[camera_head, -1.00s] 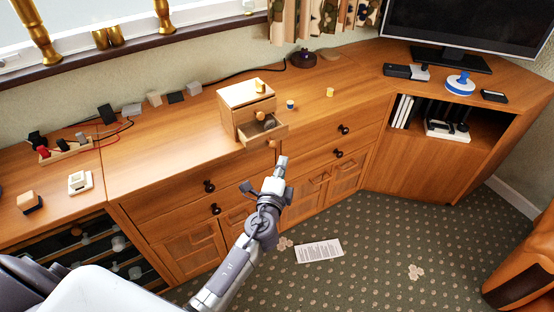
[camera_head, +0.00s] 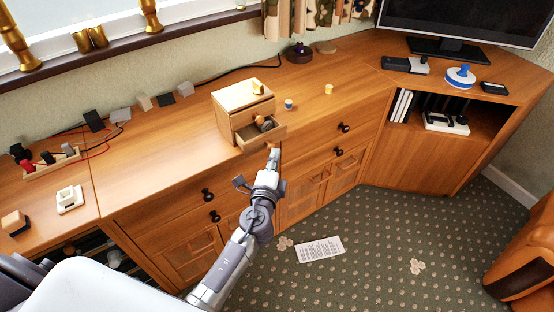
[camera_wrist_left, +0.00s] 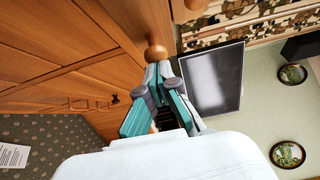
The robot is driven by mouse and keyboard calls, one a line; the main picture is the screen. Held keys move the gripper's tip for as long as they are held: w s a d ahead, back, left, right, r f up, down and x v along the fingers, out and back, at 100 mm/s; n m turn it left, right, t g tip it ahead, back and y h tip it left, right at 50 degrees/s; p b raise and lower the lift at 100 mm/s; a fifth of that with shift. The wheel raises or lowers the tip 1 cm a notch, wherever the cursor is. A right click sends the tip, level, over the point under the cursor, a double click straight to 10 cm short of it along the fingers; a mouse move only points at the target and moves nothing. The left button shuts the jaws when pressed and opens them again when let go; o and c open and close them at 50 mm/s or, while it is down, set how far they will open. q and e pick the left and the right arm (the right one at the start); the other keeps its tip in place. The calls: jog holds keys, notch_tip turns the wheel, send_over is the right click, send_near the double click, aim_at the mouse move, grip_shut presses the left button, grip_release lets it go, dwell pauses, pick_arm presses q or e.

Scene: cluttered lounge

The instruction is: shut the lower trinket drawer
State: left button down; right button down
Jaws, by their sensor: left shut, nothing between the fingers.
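The small wooden trinket box (camera_head: 225,124) stands on the cabinet top, in the middle of the head view. Its lower drawer (camera_head: 279,132) is pulled out toward the front, with a dark grey item (camera_head: 264,124) inside. My left gripper (camera_head: 273,155) is shut and empty, just in front of the drawer and close to its knob. In the left wrist view the closed fingertips (camera_wrist_left: 158,68) are right at a round wooden knob (camera_wrist_left: 156,52). I cannot tell whether they touch it. My right gripper is not in view.
A yellow object (camera_head: 257,86) sits on the box. A small blue-and-white piece (camera_head: 288,104) and a yellow one (camera_head: 328,89) stand to its right. Dark cabinet knobs (camera_head: 207,194) stick out below.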

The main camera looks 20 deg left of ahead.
aim_at(263, 143)
pick_arm(q)
jog(key=w+a, duration=0.1)
jog(key=a, duration=0.1)
jog(key=w+a, duration=0.2)
jog(key=shift+w+a+b, duration=0.2)
jog(key=shift+a+b, duration=0.1)
jog(key=shift+a, duration=0.05)
jog(key=shift+s+d, duration=0.15)
jog(key=shift+s, duration=0.05)
jog(key=s+d, duration=0.2)
jog(key=s, duration=1)
jog(key=s+f+n+g+h+p, duration=0.15)
jog(key=s+f+n+g, duration=0.35)
jog(key=f, duration=0.9)
jog(key=s+f+g+h+p, duration=0.1)
jog(key=s+f+g+p, duration=0.35)
jog(key=f, duration=1.05)
jog(key=s+f+n+g, duration=0.2)
jog(key=s+f, duration=0.3)
jog(key=s, duration=0.5)
jog(key=s+a+f+n+g, duration=0.1)
jog(key=s+f+n+g, duration=0.2)
jog(key=s, duration=0.8)
jog(key=s+a+f+n+g, duration=0.1)
jog(key=s+f+n+g, duration=0.1)
jog(key=s+f, duration=0.4)
jog(key=s+n, duration=0.1)
jog(key=s, duration=0.4)
jog(key=shift+f+n, duration=0.3)
jog(key=shift+n, duration=0.1)
